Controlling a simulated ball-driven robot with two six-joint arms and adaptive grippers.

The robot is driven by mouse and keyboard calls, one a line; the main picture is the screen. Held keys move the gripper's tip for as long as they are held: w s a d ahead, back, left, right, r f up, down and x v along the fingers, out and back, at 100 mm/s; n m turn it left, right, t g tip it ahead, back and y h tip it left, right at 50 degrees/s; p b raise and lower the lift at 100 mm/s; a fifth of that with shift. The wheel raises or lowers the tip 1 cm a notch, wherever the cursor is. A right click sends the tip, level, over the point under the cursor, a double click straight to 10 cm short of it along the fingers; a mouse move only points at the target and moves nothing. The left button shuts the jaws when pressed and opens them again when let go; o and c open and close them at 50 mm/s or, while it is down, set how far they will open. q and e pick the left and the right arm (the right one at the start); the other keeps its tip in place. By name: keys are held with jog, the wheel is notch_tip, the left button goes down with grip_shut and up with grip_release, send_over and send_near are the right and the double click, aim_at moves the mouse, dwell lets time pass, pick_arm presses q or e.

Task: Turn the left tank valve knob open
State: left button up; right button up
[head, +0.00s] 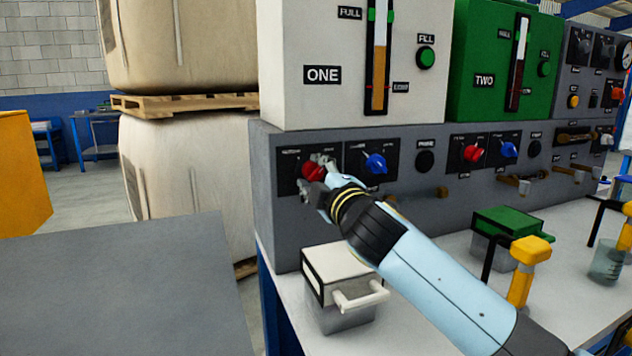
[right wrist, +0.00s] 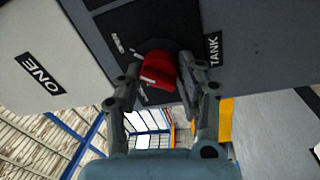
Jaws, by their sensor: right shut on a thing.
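The left tank valve knob (head: 312,172) is red and sits on a black plate on the grey panel (head: 270,205), below the white tank marked ONE (head: 300,90). My right gripper (head: 318,178) is at this knob, with its fingers on either side of it. In the right wrist view the red knob (right wrist: 159,71) lies between the two fingers of the gripper (right wrist: 158,80), and a TANK label shows beside it. The gripper is shut on the knob. My left gripper is not in view.
A blue knob (head: 375,163) is close to the right of the red one. Tank TWO (head: 487,80) is green, with its own red knob (head: 474,153) and blue knob (head: 508,150) below. A white-lidded container (head: 335,265) with a handle stands under my right arm.

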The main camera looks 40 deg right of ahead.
jog(key=shift+f+m, duration=0.15)
jog(key=shift+m, duration=0.35)
jog(key=o, duration=1.1)
jog(key=shift+o, duration=0.2)
jog(key=shift+s, duration=0.1)
jog(key=r+v, duration=0.1)
jog(key=v, duration=1)
jog(key=shift+s+a+f, duration=0.2)
jog(key=shift+s+f, duration=0.2)
jog(key=shift+f, duration=0.05)
